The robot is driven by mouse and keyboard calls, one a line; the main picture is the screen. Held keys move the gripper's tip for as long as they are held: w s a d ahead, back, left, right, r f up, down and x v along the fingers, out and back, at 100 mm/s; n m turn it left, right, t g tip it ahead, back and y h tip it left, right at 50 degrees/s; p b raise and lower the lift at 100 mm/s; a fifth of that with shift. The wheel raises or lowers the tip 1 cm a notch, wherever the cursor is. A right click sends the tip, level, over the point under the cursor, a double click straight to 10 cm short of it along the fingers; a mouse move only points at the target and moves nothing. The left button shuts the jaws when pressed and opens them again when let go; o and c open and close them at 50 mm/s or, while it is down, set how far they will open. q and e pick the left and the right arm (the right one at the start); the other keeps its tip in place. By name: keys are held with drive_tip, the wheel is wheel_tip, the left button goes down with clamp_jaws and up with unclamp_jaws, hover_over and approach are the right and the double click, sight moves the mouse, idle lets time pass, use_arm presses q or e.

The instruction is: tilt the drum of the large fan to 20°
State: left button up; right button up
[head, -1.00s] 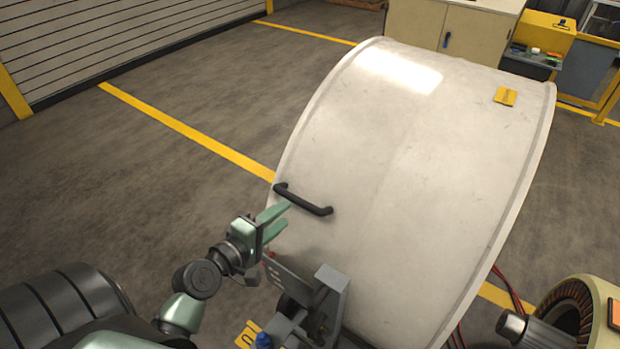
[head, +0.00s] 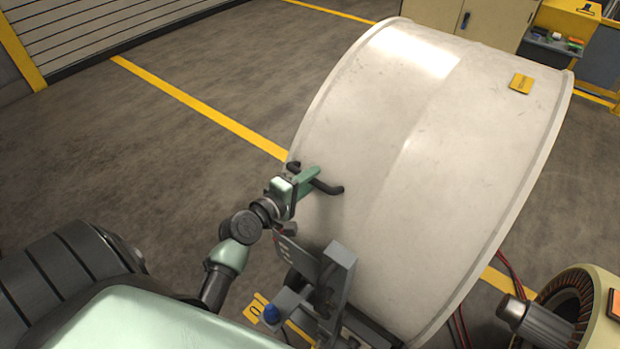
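The large fan's drum (head: 430,150) is a big off-white cylinder lying on its side, filling the middle and right of the head view. A black bar handle (head: 330,188) is fixed to its near left side. My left gripper (head: 308,177) is at this handle, with its green fingers together across the bar. The bar shows on both sides of the fingers, so it looks shut on the handle. The exact contact is small and partly hidden. A grey stand bracket (head: 338,270) is below the handle, by the drum's lower edge. My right gripper is not in view.
A blue knob (head: 271,313) and a yellow tag (head: 255,307) sit low near the bracket. A motor-like unit (head: 590,295) stands at lower right, with red cables beside it. A cabinet (head: 480,20) is behind the drum. The floor to the left is clear.

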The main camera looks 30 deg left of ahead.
use_arm(q)
clamp_jaws()
drive_tip(key=shift+f, duration=0.15)
idle(1.0)
